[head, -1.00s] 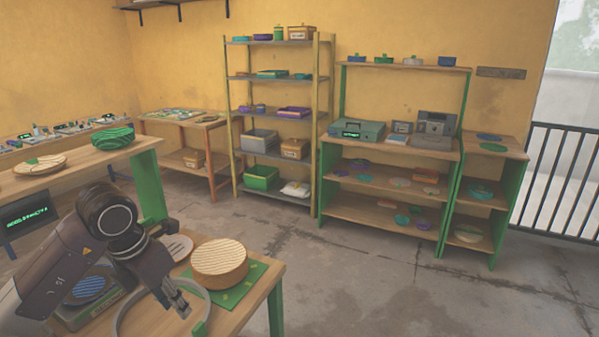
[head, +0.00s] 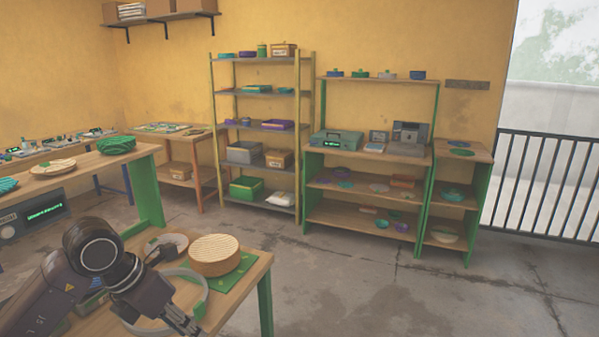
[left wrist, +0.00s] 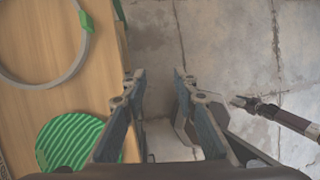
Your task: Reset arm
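My left arm comes in from the lower left in the head view. Its gripper (head: 188,325) is low over the front bench, partly cut off by the frame edge. In the left wrist view the left gripper (left wrist: 156,78) has its two fingers apart, with nothing between them and bare floor beyond. A jointed dark arm, apparently my right one, comes in from the right in the left wrist view. Its small end (left wrist: 240,101) is too small to read as open or shut.
The front bench (head: 245,285) holds a grey ring (head: 205,291) with a green clip, a round tan ridged block (head: 215,262) on a green mat, and a pale disc. A green ridged disc (left wrist: 70,142) shows in the left wrist view. Shelves line the wall; the floor (head: 370,300) is clear.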

